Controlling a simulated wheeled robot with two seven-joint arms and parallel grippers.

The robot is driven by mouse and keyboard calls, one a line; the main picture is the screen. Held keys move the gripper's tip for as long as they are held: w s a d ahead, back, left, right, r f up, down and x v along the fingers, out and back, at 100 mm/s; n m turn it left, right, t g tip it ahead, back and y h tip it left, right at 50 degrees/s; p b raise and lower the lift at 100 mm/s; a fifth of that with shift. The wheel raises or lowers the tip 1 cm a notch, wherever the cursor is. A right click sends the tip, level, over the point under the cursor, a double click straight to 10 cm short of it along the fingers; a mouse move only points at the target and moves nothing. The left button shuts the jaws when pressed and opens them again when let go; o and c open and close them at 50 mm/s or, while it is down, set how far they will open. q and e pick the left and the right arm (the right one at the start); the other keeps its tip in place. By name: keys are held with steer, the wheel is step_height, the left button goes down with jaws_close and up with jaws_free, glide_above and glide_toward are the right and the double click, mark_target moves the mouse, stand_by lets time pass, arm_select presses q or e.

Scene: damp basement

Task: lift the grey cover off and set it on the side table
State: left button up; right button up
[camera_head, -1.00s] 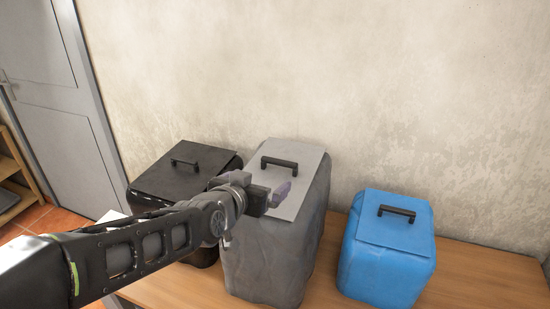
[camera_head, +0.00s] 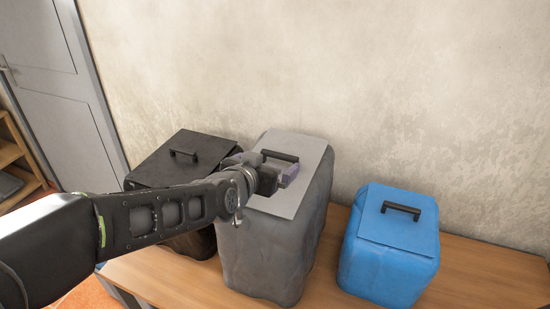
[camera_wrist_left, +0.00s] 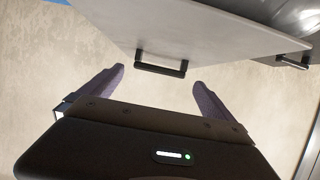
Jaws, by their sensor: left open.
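The grey cover (camera_head: 310,150) is a flat plate with a dark bar handle (camera_head: 280,156), lying on top of the tall grey container (camera_head: 262,250) in the middle of the table. My left gripper (camera_head: 284,174) is over the cover's near left part, close to the handle and partly hiding it. In the left wrist view, the open fingers (camera_wrist_left: 154,88) point toward the cover (camera_wrist_left: 210,30), and its handle (camera_wrist_left: 161,68) shows between and beyond them, with nothing held. The side table cannot be made out for certain. My right gripper is not in view.
A black container (camera_head: 165,160) with a handled lid stands left of the grey one, partly behind my arm. A blue container (camera_head: 390,255) with a handled lid stands to the right. The wooden table (camera_head: 475,280) is bare at the right front. A wooden shelf (camera_head: 15,155) is at far left.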

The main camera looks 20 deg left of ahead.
mark_target(278, 158)
arm_select(q)
steer(key=shift+p+x, duration=0.8)
steer(key=shift+x, duration=2.2)
steer(key=c, duration=1.4)
steer(key=shift+r+p, duration=0.7)
steer(key=shift+r, duration=0.9)
step_height(278, 158, up, 33)
steer(key=shift+f, duration=0.25)
